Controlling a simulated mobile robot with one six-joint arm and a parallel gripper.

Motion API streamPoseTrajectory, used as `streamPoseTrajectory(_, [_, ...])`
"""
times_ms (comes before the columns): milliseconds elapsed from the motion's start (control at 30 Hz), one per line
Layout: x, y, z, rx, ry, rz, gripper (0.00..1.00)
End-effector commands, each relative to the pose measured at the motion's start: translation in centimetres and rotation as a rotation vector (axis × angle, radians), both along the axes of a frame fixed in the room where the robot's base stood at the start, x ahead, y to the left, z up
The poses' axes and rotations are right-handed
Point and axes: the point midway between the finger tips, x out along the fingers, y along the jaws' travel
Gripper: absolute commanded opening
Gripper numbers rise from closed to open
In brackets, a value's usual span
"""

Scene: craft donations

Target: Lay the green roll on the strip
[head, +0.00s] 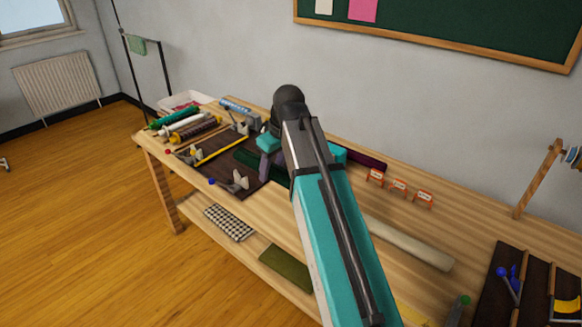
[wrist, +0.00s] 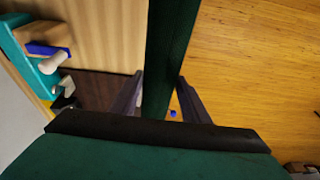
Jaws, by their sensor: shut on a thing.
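My gripper (wrist: 161,88) is shut on a dark green roll (wrist: 170,45), which runs lengthwise between the two fingers in the wrist view. In the head view the gripper (head: 266,163) is over the left part of the workbench, near a dark brown mat, and the dark green roll (head: 254,161) shows partly behind it. My arm hides part of this area. A long pale strip-like piece (head: 410,243) lies on the bench to the right of my arm; I cannot tell whether it is the task's strip. The held roll is apart from it.
The dark mat (head: 228,181) bears small clamp-like parts (head: 236,182). Another dark board (head: 492,292) is at far right.

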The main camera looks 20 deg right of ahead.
Motion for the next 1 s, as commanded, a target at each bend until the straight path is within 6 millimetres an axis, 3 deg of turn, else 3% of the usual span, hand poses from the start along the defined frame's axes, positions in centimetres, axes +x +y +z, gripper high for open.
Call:
streamPoseTrajectory(200, [-0.3, 1.7, 0.2, 0.001, -0.006, -0.205, 0.15])
streamPoseTrajectory(500, [-0.2, 1.7, 0.5, 0.004, -0.014, -0.468, 0.15])
streamPoseTrajectory(1000, [-0.1, 1.5, 0.5, 0.006, -0.018, -0.538, 0.15])
